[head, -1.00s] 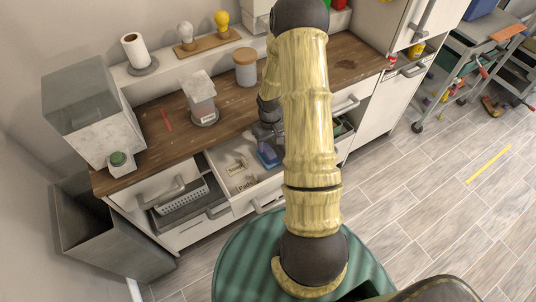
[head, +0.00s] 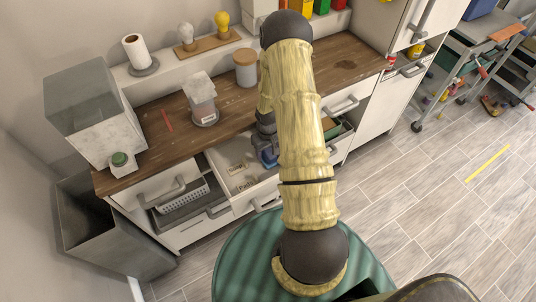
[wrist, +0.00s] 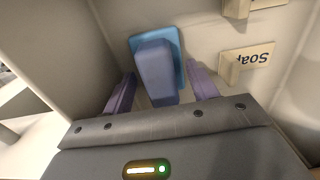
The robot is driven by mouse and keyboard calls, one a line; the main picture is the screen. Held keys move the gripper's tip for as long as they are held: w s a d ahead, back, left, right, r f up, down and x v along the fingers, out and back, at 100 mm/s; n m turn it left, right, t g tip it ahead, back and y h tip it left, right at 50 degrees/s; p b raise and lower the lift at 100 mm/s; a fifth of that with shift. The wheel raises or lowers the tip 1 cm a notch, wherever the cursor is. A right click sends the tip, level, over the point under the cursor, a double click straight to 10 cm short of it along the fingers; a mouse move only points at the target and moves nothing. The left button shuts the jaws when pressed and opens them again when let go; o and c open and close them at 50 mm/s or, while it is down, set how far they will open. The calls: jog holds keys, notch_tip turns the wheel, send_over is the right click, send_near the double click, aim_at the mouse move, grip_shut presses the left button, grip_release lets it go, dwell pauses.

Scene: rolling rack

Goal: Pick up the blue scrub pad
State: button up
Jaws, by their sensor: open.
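The blue scrub pad (wrist: 155,64) has a light blue base and a darker block-like handle. It lies in the open drawer (head: 225,156); the wrist view shows it between the two purple fingers of my gripper (wrist: 161,76). The fingers are open, one on each side of the handle, with a visible gap on both sides. In the head view the pad (head: 268,158) is partly hidden below my gripper and arm.
A sign reading "Soap" (wrist: 252,60) stands in the drawer close to the pad. The drawer walls surround the gripper. A lower drawer holds a white basket (head: 183,201). A glass-like dispenser (head: 201,100) and a canister (head: 245,68) stand on the wooden counter.

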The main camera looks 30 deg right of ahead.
aim_at(268, 150)
jog(key=c, duration=1.1)
notch_tip(268, 150, up, 10)
jog(key=shift+r+b, duration=0.1)
jog(key=shift+b, duration=0.35)
jog(key=shift+o, duration=1.2)
jog(key=shift+c, duration=0.6)
